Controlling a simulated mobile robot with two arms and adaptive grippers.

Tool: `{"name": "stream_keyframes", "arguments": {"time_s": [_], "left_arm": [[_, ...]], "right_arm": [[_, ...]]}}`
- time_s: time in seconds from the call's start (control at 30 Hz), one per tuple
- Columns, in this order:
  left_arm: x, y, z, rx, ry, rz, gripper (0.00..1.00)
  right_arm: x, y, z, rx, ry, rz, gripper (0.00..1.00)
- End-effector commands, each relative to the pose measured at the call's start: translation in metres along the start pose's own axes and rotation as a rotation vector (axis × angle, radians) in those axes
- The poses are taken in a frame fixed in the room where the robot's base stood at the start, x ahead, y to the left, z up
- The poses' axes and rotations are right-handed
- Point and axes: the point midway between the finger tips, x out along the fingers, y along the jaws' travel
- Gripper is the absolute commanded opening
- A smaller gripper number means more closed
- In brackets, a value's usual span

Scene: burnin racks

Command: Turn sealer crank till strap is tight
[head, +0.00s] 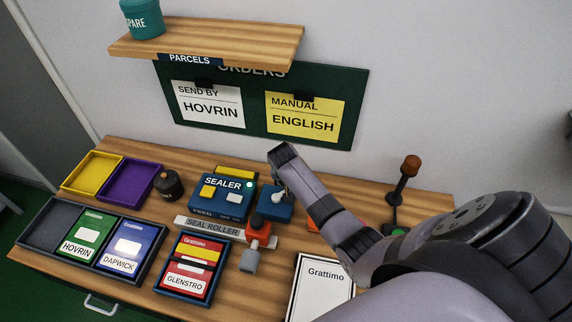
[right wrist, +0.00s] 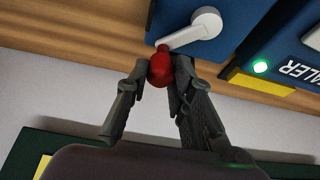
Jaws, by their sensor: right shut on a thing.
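The blue sealer (head: 222,196) stands at the back middle of the bench with a small green lamp lit. Its crank (head: 278,196) is on the blue box at its right side, partly hidden by my right arm. In the right wrist view the crank arm (right wrist: 190,32) is white, with a red knob (right wrist: 160,70) at its end. My right gripper (right wrist: 161,80) is shut on that red knob. I cannot make out the strap or how tight it is. My left gripper is not in view.
The seal roller (head: 207,228) and a red-and-grey fitting (head: 260,232) lie in front of the sealer. A black knobbed pot (head: 169,184) stands left of it. An upright lever (head: 404,180) stands at right. Orders board (head: 260,78) and shelf (head: 215,40) are behind.

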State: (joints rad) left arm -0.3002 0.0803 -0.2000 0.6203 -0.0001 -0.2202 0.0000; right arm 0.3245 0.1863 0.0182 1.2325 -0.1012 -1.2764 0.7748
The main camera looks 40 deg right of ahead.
Motion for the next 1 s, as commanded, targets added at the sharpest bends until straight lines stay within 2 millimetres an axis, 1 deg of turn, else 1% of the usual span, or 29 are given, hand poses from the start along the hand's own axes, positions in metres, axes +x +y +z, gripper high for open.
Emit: {"name": "stream_keyframes", "arguments": {"time_s": [0.2, 0.5, 0.7, 1.0], "left_arm": [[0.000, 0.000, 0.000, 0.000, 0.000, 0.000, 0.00], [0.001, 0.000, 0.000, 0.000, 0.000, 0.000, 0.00], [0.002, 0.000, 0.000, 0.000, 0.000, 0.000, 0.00], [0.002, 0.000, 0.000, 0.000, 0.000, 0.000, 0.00]], "right_arm": [[-0.003, 0.005, 0.009, 0.190, -0.004, 0.080, 0.00], [-0.007, 0.010, 0.020, 0.423, -0.005, 0.178, 0.00], [-0.009, 0.011, 0.025, 0.532, -0.004, 0.223, 0.00], [-0.011, 0.011, 0.029, 0.613, -0.004, 0.257, 0.00]]}}
